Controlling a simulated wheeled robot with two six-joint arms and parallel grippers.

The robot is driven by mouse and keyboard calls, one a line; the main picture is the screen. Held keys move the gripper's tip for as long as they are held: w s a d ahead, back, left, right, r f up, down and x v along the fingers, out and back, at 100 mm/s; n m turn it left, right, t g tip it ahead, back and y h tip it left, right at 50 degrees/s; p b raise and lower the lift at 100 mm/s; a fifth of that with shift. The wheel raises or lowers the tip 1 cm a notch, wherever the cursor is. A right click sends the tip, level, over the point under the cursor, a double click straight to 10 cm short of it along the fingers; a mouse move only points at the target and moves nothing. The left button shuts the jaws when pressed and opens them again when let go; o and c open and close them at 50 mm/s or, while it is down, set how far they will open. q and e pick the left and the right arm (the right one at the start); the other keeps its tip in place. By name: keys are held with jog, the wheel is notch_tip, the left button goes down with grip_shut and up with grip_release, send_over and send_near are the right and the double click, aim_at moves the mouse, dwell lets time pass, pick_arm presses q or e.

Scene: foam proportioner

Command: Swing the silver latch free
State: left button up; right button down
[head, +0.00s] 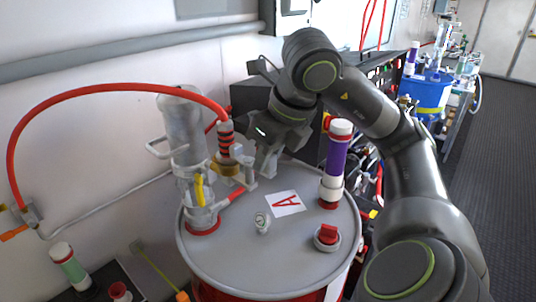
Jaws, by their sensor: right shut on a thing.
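My right gripper (257,172) reaches down from above to the brass coupling (224,168) at the end of the red hose, over the grey drum lid. Its jaws are shut on a small silver part beside the coupling, which looks like the silver latch (239,181). The fingers hide much of the latch, so its exact angle is hard to tell. The coupling sits beside the upright grey metal cylinder (187,135) with its side handle. My left gripper is not in view.
The grey drum lid (225,262) also carries a purple-banded cylinder (333,165), a red-capped fitting (327,236), a small gauge (262,222) and a card marked A (285,203). The red hose (110,88) arches to the left wall. A blue drum (427,94) stands farther back.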

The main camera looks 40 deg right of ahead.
jog(key=shift+w+d+n+g+y+b, duration=0.45)
jog(key=shift+w+d+n+g+y, duration=0.2)
jog(key=shift+n, duration=1.6)
jog(key=shift+w+d+n+g+y+b, duration=0.45)
jog(key=shift+d+n+y, duration=0.3)
jog(key=shift+n, duration=1.45)
jog(key=shift+w+d+n+g+y+b, duration=0.45)
jog(key=shift+w+d+n+y, duration=0.25)
jog(key=shift+n, duration=1.55)
jog(key=shift+d, duration=0.1)
jog(key=c, duration=1.2)
grip_release()
jog(key=shift+c, duration=0.2)
jog(key=p+v, duration=1.2)
jog(key=v, duration=0.5)
jog(key=shift+r+p, duration=0.3)
